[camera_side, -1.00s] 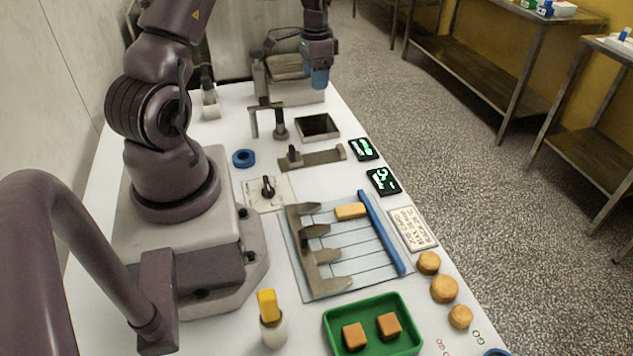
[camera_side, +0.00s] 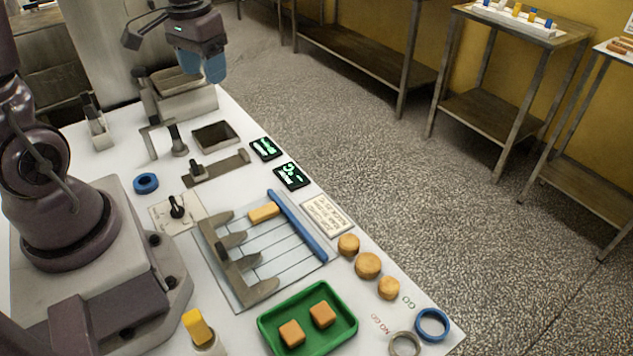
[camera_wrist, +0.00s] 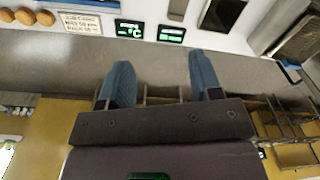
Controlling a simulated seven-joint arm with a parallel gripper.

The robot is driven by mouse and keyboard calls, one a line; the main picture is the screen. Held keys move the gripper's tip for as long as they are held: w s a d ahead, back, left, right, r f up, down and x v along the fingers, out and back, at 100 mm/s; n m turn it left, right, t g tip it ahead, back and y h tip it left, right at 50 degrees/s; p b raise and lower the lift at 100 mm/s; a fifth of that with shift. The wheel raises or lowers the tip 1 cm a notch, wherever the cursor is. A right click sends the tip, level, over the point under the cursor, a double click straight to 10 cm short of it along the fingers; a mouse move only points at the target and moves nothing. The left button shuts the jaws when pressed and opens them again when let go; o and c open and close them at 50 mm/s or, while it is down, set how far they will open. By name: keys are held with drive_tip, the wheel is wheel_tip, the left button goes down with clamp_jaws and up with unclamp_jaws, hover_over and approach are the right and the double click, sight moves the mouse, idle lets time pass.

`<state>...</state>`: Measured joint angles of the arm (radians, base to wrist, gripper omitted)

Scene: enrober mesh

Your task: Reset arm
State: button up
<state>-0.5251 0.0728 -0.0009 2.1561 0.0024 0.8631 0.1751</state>
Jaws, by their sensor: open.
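My gripper (camera_side: 214,72) is at the far end of the white table, above and beside a grey box-shaped machine (camera_side: 188,106). Its blue fingers point down. In the wrist view my gripper (camera_wrist: 160,68) shows two blue fingers spread well apart with nothing between them. It looks open and empty.
A wire mesh frame (camera_side: 262,262) with a blue bar (camera_side: 298,226) holds one tan block (camera_side: 264,212). A green tray (camera_side: 345,337) holds two brown blocks. Round tan pieces (camera_side: 368,265), blue rings and dark displays (camera_side: 291,176) lie around. Open floor lies right.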

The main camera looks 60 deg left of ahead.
drive_tip(key=s+d+r+m+t, duration=0.2)
drive_tip(key=s+d+r, duration=0.1)
drive_tip(key=d, duration=0.5)
drive_tip(key=s+d+r+m+t, duration=0.2)
drive_tip(key=s+d+r+t, duration=0.1)
drive_tip(key=d+r, duration=0.3)
drive_tip(key=shift+s+d+r, duration=0.3)
drive_tip(key=shift+s+d, duration=0.4)
drive_tip(key=shift+d, duration=0.15)
